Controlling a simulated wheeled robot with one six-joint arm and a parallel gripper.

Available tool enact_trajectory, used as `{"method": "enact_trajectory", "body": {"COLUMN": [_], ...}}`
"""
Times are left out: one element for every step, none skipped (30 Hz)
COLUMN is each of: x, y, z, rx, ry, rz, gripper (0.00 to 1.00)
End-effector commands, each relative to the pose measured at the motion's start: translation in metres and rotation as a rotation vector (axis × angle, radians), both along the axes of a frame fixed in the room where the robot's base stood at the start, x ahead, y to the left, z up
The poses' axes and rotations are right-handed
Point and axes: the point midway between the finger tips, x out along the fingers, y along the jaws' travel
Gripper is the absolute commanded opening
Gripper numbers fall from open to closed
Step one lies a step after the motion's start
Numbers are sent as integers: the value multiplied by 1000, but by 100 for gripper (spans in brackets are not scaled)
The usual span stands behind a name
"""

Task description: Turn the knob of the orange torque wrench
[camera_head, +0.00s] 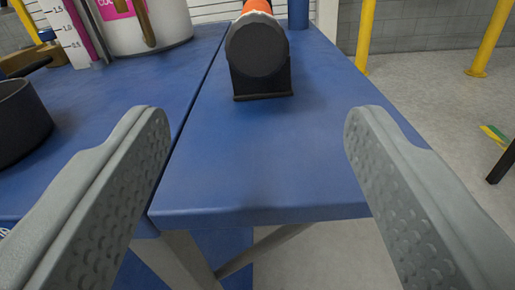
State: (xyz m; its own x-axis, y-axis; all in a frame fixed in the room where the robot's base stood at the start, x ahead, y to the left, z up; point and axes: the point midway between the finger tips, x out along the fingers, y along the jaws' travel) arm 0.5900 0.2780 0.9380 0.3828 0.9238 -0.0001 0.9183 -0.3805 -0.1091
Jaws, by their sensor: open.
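The orange torque wrench (257,6) lies in a black stand near the far part of the blue table, pointing toward me. Its dark round knob (257,50) faces me at the top middle of the view. Most of the wrench behind the knob is hidden by the knob itself. My gripper (257,130) is open and empty, with one grey finger on each side of the picture. The knob is beyond the fingertips, roughly centred between them, and neither finger touches it.
The blue table (270,160) has bare room in front of the stand. A dark round container (20,122) stands at left. A white pot (150,28) and a ruler-like scale (70,33) are at the back left. Yellow posts (365,35) rise beyond the table's right edge.

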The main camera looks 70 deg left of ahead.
Motion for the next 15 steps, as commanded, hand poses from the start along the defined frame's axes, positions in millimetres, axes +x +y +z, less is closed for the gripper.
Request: {"method": "enact_trajectory", "body": {"x": [-3, -4, -7, -8, -10, -12, -13, -14, -16, -17, -18, -19, -19, -20, -20], "y": [-9, -13, -19, -23, -27, -31, -34, -37, -40, -42, -44, -46, -48, -49, -50], "z": [0, 0, 0, 0, 0, 0, 0, 0, 0, 0, 0, -1, -1, -1, 0], "rx": [0, 0, 1, 0, 0, 0, 1, 1, 0, 0, -1, -1, -1, -1, -1], "ry": [0, 0, 1, 1, 0, 0, 0, 0, 0, 0, 0, 0, 0, 0, 1], "rz": [-4, -3, -3, -4, -3, -2, -2, -3, -2, -2, -2, -1, -1, -1, -1], "gripper": [61, 61, 61, 61, 61, 61, 61, 61, 61, 61, 61, 61, 61, 61, 61]}}
